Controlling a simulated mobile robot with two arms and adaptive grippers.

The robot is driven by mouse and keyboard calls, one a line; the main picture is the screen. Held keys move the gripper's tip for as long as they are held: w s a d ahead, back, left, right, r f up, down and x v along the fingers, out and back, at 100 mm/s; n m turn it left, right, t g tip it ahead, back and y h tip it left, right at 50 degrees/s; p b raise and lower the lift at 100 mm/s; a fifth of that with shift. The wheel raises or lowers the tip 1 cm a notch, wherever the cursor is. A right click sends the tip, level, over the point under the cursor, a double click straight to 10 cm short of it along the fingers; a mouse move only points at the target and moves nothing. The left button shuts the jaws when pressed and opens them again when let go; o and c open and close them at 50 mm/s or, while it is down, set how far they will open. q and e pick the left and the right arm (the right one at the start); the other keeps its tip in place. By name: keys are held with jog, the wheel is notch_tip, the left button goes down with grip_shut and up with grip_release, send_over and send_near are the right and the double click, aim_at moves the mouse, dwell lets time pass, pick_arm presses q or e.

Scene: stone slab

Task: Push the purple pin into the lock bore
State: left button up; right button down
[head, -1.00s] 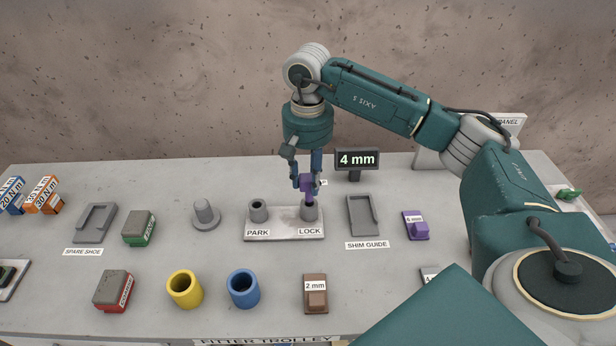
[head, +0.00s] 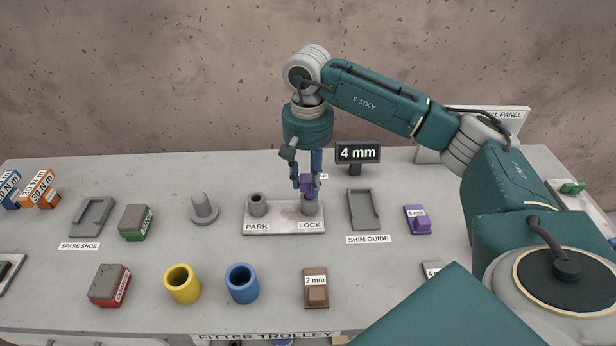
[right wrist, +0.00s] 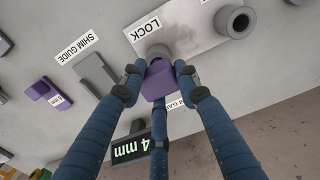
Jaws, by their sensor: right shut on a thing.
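The purple pin (head: 306,184) is between the fingers of my right gripper (head: 307,187), directly over the LOCK bore (head: 310,205) on the light plate (head: 284,226). In the right wrist view my gripper (right wrist: 160,78) is shut on the pin's purple head (right wrist: 158,82), which covers most of the LOCK post (right wrist: 157,50). The pin's shaft is hidden in the head view, so its depth in the bore cannot be told exactly. The PARK bore (head: 257,204) beside it is empty. My left gripper is not in view.
Right of the plate are the shim guide (head: 364,211), a "4 mm" display (head: 357,154) and a purple shim block (head: 417,220). A grey peg on a round base (head: 204,210) stands left.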

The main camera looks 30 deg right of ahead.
jog(key=shift+f+b, duration=1.05)
jog(key=shift+f, duration=0.4)
jog(key=c, duration=1.2)
grip_release()
jog(key=shift+r, duration=0.1)
notch_tip(320, 180, up, 12)
jog(key=shift+f, duration=0.1)
